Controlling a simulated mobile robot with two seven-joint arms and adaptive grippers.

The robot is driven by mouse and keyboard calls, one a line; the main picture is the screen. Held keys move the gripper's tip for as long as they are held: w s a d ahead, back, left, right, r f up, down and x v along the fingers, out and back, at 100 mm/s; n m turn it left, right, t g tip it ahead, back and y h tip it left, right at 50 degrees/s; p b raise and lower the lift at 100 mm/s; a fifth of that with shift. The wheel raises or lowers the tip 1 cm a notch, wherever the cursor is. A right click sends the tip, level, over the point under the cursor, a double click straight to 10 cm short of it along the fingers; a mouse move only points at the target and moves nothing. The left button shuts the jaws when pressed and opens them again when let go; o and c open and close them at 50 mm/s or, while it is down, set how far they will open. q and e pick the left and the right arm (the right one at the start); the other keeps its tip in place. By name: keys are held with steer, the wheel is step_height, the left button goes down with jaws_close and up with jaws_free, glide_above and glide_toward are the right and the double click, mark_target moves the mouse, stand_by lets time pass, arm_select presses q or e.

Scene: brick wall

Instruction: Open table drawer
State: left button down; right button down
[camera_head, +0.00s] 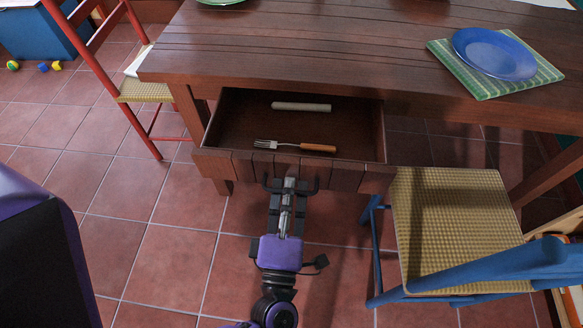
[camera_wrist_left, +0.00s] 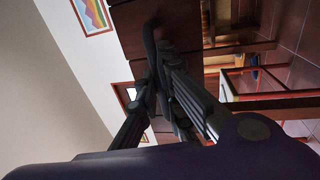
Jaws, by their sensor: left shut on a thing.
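The table drawer (camera_head: 340,174) is pulled out from under the brown wooden table (camera_head: 300,50), and its inside shows. A fork with an orange-brown handle (camera_head: 318,148) and a pale stick-like item (camera_head: 301,106) lie in it. My left gripper (camera_head: 290,184) is at the middle of the drawer front, shut on the dark drawer handle (camera_head: 312,186). In the left wrist view the fingers of my left gripper (camera_wrist_left: 157,75) are close together on the dark handle (camera_wrist_left: 149,40), against the brown wood of the drawer front (camera_wrist_left: 130,30). My right gripper is not in view.
A blue chair with a woven seat (camera_head: 450,225) stands close to the right of the drawer. A red chair (camera_head: 145,90) stands at the left. A blue plate (camera_head: 494,52) lies on a green mat (camera_head: 535,82) on the table. Tiled floor (camera_head: 150,240) is clear at the left.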

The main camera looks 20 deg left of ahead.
arm_select(q)
steer(key=shift+s+d, duration=0.2)
steer(key=shift+s, duration=0.5)
steer(key=c, duration=2.2)
jaws_free()
